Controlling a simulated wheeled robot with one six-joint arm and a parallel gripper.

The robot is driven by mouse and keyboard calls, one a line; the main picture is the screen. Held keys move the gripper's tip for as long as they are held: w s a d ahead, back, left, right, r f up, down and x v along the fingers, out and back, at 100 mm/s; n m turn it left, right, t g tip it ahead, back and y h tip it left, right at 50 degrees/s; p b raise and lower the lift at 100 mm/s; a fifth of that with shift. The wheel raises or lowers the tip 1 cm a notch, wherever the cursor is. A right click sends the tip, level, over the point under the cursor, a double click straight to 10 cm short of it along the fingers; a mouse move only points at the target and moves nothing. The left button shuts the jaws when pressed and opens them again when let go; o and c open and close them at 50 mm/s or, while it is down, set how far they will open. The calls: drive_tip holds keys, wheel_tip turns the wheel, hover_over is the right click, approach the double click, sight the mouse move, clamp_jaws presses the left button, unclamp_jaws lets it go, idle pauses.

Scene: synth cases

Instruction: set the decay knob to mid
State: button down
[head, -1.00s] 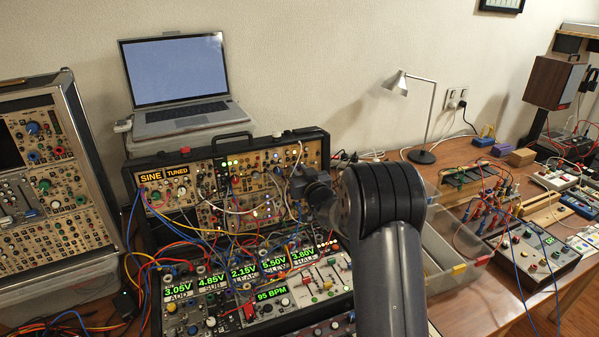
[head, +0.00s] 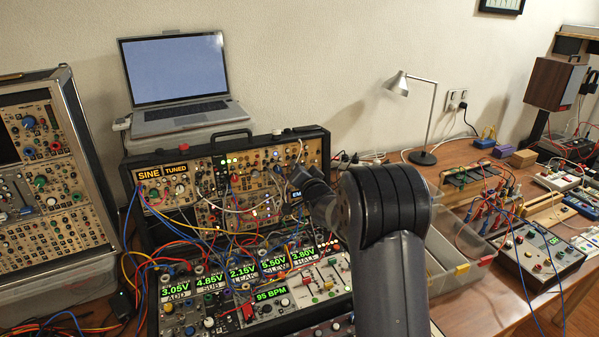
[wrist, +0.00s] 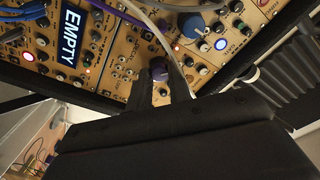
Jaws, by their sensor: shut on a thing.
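In the head view my wrist is over the right side of the upright synth case (head: 327,150), and the fingers and the knob are hidden behind my arm.
A display reading EMPTY (wrist: 71,34) sits left of the knob in the wrist view. A pale cable (wrist: 150,24) passes close above it, and a larger blue knob (wrist: 192,26) is to the right. Several patch cables (head: 190,232) crowd the lower panels.

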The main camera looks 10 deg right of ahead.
drive_tip(key=shift+m+g+h+p, duration=0.35)
drive_tip(key=shift+m+p, duration=0.65)
drive_tip(key=shift+m, duration=3.8)
drive_tip(key=c, duration=1.3)
unclamp_jaws()
drive_tip(key=s+d+r+b, duration=0.1)
drive_tip(key=s+b, duration=0.1)
drive_tip(key=s, duration=0.8)
drive_tip(key=shift+s, duration=0.35)
drive_tip(key=shift+w, duration=0.1)
